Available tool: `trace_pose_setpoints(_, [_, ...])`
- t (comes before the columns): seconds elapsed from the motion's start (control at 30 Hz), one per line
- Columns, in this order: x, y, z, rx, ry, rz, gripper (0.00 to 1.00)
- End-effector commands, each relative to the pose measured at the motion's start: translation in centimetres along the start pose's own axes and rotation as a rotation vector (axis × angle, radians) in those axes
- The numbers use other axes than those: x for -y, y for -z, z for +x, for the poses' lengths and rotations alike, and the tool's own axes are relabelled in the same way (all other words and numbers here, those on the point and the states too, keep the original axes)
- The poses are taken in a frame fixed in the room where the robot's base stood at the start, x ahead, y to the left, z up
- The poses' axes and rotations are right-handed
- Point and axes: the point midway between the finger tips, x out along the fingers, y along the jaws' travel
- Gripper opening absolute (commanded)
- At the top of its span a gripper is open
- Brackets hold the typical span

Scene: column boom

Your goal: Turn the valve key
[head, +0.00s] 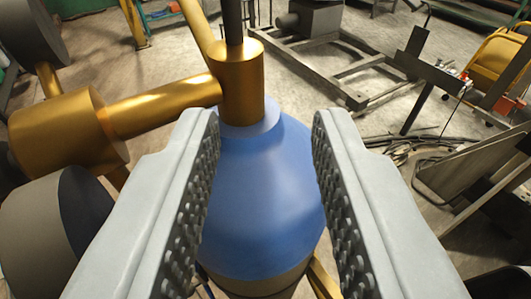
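A blue dome-shouldered cylinder (262,200) stands between my fingers in the head view. A gold valve body (240,84) stands upright on its neck. A dark upright rod (233,20) rises from the top of the valve body and leaves the picture at the upper edge. I cannot tell whether this rod is the valve key. My gripper (265,120) is open and empty. Its two grey studded fingers lie left and right of the blue shoulder, with the valve body beyond their tips. I cannot tell whether either finger touches the cylinder.
A gold side pipe (165,105) runs left from the valve body to a thick gold fitting (68,130). Dark round parts (55,228) sit around this fitting, close to my left finger. A metal frame (340,65) and a yellow cart (500,65) stand on the concrete floor beyond.

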Motion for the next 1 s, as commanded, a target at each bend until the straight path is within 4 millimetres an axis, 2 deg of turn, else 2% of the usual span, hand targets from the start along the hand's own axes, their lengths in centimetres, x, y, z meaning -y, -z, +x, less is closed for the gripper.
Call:
trace_pose_setpoints(0.5, [-0.4, -0.4, -2.8, -0.001, -0.001, 0.000, 0.31])
trace_pose_setpoints(0.97, [-0.4, -0.5, -3.1, 0.000, 0.000, 0.000, 0.31])
trace_pose_setpoints(1.0, [-0.4, -0.5, -3.1, 0.000, 0.000, 0.000, 0.25])
